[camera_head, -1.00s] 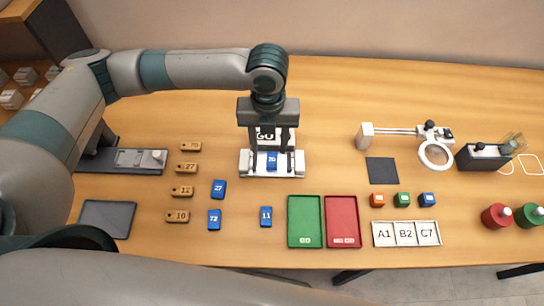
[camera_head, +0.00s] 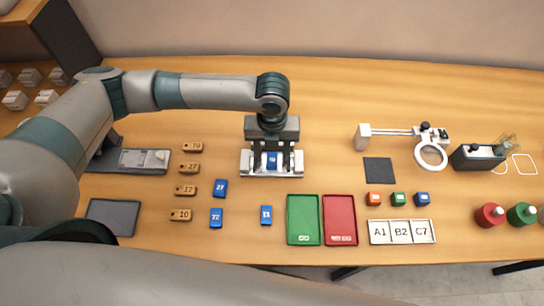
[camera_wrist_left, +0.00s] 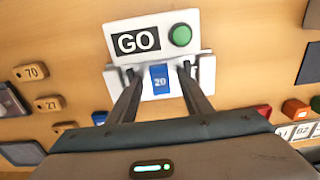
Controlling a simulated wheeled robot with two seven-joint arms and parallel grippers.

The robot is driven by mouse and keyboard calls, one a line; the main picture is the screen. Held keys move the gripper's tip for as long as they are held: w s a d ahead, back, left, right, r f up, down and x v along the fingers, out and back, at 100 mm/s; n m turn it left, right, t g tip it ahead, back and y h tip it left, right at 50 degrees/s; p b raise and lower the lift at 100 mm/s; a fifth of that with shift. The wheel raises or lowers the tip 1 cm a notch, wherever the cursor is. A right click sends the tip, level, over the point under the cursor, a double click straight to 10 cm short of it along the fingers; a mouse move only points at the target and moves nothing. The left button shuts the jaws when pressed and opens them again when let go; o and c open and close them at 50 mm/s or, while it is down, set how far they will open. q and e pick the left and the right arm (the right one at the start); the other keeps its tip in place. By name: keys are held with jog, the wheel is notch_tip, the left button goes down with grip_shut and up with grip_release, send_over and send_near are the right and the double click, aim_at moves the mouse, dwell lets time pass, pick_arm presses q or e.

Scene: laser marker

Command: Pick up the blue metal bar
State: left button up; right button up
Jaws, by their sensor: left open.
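A blue metal bar (camera_head: 272,160) marked 20 lies on the white fixture of the marker (camera_head: 290,173), and it also shows in the left wrist view (camera_wrist_left: 160,79). My left gripper (camera_head: 272,166) points down over this fixture, its fingers apart on either side of the bar. In the left wrist view the open fingers (camera_wrist_left: 158,80) flank the bar without visibly touching it. Other blue bars lie on the table: one marked 27 (camera_head: 220,188), one marked 72 (camera_head: 216,218) and a third (camera_head: 266,215). My right gripper is not in view.
Green (camera_head: 303,220) and red (camera_head: 340,220) trays lie in front of the fixture. Several brown tags (camera_head: 187,168) lie to the left. A GO panel (camera_wrist_left: 140,42) with a green button (camera_wrist_left: 181,36) stands behind the bar. A magnifier (camera_head: 431,154) stands to the right.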

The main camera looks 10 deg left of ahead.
aim_at(274, 160)
pick_arm(q)
jog(key=shift+f, duration=0.25)
grip_shut()
jog(key=shift+r, duration=0.1)
dwell(0.3)
jog(key=shift+r+b, duration=0.4)
jog(key=shift+r, duration=0.05)
jog(key=r+b, duration=0.1)
jog(key=r, duration=0.2)
jog(key=shift+s+d+r+b, duration=0.1)
jog(key=shift+s+d+b, duration=0.1)
jog(key=shift+d+b, duration=0.2)
jog(key=s+d+r+b, duration=0.3)
jog(key=s+d+r, duration=0.2)
jog(key=d, duration=0.4)
jog(key=shift+s+r, duration=0.4)
jog(key=shift+r, duration=0.5)
